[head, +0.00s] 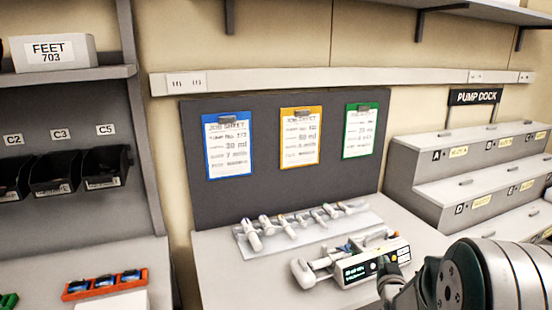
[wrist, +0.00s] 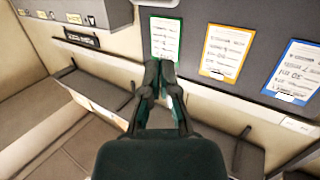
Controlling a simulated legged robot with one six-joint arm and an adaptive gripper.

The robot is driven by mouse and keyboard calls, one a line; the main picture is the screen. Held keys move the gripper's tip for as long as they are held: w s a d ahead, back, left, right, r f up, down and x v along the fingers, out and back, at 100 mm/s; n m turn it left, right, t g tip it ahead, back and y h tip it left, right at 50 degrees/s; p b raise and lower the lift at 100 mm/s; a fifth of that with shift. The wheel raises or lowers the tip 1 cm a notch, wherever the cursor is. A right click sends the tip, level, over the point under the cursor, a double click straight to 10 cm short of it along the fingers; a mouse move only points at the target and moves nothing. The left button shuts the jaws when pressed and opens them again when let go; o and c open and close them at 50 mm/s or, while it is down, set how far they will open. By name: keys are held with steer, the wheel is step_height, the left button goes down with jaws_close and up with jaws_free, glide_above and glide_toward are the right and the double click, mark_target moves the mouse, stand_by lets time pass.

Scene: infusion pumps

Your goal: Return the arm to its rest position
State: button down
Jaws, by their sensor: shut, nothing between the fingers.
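My gripper (wrist: 159,68) shows in the wrist view with its two dark fingers together and nothing between them. My arm fills the lower right corner of the head view, in front of the bench. Its dark end is beside an infusion pump (head: 358,268) with a lit display, which lies on the bench; whether they touch cannot be told. The fingertips are not clear in the head view. The wrist picture is turned over, and the fingers overlap the green job sheet (wrist: 166,40) there.
Several syringes lie on a clear tray (head: 281,246) behind the pump. Blue, orange and green job sheets hang on the dark board (head: 262,186). The stepped pump dock (head: 446,178) stands at right. Black bins (head: 55,172) and an orange tray (head: 70,295) are at left.

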steer(key=s+a+r+g+y, duration=0.1)
steer(key=s+a+r+g, duration=0.1)
steer(key=s, duration=0.8)
steer(key=s+a+r+n+g+y, duration=0.1)
steer(key=s+a+r+g, duration=0.2)
steer(key=s, duration=0.8)
steer(key=s+a+r+g+y, duration=0.1)
steer(key=s+a+r+g, duration=0.2)
steer(key=s+a, duration=0.6)
steer(key=s+g, duration=0.1)
steer(key=g, duration=0.1)
steer(key=shift+s+r+n+g, duration=0.25)
steer(key=shift+s+n+g, duration=0.05)
steer(key=shift+s, duration=0.05)
